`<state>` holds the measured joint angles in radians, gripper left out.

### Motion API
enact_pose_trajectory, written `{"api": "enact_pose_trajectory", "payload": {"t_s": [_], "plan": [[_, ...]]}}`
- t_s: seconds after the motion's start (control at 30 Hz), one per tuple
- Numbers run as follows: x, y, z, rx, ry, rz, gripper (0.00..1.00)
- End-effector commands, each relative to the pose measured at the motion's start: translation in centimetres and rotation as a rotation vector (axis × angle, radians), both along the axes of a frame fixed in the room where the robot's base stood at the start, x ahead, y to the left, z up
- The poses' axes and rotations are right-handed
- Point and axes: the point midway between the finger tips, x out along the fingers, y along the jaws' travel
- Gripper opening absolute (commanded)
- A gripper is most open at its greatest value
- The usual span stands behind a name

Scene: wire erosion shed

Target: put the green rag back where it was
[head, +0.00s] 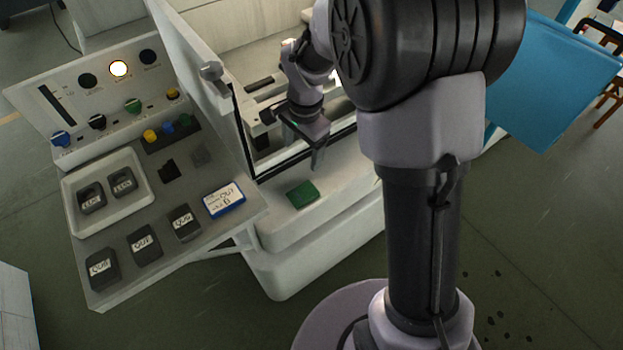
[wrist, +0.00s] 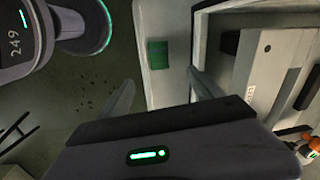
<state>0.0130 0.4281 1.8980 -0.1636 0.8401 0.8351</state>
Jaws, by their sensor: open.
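The green rag (head: 302,194) is a small folded square lying flat on the white front ledge (head: 340,190) of the machine, beside the dark-edged opening. In the wrist view the rag (wrist: 158,54) lies on the pale ledge, beyond the fingertips and roughly between their lines. My gripper (head: 298,142) is above the machine's front edge, apart from the rag and just behind it in the head view. In the wrist view my gripper (wrist: 161,88) has its two fingers spread wide with nothing between them.
A sloped control panel (head: 215,255) left of the rag carries knobs, several dark labelled blocks, a blue-edged label card (head: 224,199) and a white tray (head: 72,208). A raised white door panel (head: 195,50) stands beside the opening. A blue panel (head: 555,80) is at right.

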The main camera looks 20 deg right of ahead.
Motion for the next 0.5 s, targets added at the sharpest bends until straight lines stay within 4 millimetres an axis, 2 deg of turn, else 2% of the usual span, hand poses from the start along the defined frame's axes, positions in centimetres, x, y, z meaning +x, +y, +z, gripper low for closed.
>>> {"api": "enact_pose_trajectory", "payload": {"t_s": [0.03, 0.1, 0.17, 0.2, 0.3, 0.33, 0.4, 0.5], "plan": [[-1.8, 0.3, 4.1, 0.003, -0.059, 0.067, 0.75], [-5.6, 1.0, 9.1, 0.003, -0.14, 0.189, 0.75], [-9.3, 1.5, 12.5, -0.002, -0.213, 0.298, 0.75], [-11.8, 1.9, 14.2, -0.012, -0.263, 0.369, 0.75], [-17.4, 2.7, 16.3, -0.04, -0.369, 0.527, 0.75], [-18.7, 2.9, 16.5, -0.049, -0.395, 0.565, 0.75], [-21.0, 3.3, 16.6, -0.067, -0.44, 0.634, 0.75], [-22.5, 3.6, 16.5, -0.084, -0.472, 0.688, 0.75]]}}
